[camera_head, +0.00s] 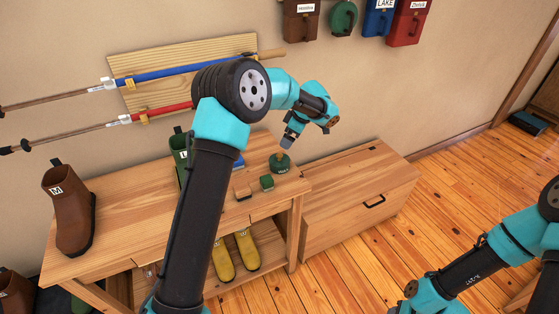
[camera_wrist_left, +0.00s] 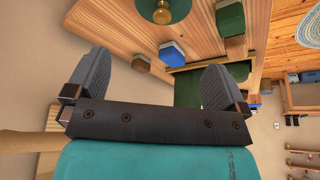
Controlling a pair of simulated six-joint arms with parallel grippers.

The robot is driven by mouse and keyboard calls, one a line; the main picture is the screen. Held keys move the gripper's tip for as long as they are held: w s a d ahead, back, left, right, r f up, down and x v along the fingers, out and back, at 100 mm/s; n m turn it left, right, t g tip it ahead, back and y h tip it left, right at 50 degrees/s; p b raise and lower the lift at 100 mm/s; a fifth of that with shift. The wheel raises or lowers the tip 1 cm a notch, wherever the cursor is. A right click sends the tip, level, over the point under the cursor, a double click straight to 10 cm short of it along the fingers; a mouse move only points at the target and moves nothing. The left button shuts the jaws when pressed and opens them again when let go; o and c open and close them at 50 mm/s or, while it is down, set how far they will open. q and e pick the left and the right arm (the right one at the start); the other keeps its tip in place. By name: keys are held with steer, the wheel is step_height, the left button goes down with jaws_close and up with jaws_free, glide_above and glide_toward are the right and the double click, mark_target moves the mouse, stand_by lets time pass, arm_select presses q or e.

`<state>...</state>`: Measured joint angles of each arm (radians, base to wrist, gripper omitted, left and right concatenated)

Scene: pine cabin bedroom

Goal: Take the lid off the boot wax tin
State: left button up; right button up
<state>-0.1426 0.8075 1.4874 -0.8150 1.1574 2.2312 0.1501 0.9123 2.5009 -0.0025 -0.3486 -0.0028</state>
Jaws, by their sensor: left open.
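The boot wax tin (camera_head: 280,164) is a round dark green tin at the right end of the wooden bench top. It has a brass knob on top, and its lid appears to be on. In the left wrist view the tin (camera_wrist_left: 148,8) is at the top edge, partly cut off, with the knob (camera_wrist_left: 162,15) facing the camera. My left gripper (camera_head: 288,143) hangs just above the tin in the head view. Its two grey fingers (camera_wrist_left: 160,78) are spread apart with nothing between them. My right arm shows at the lower right; its gripper is out of frame.
A small green block (camera_head: 267,182) and a brown block (camera_head: 243,192) sit left of the tin. A green boot (camera_head: 180,148) and a brown boot (camera_head: 70,212) stand farther left. A lower wooden chest (camera_head: 360,195) adjoins at right. Trekking poles hang on the wall.

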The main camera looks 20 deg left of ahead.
mark_target(280, 155)
arm_select(q)
steer(key=x, duration=0.7)
steer(key=shift+d, duration=0.1)
steer(key=shift+d+x, duration=0.1)
steer(key=shift+x, duration=1.2)
steer(key=shift+d+x, duration=0.15)
steer(key=shift+x, duration=1.2)
steer(key=shift+s, duration=0.1)
steer(key=shift+c, duration=0.2)
steer(key=c, duration=0.6)
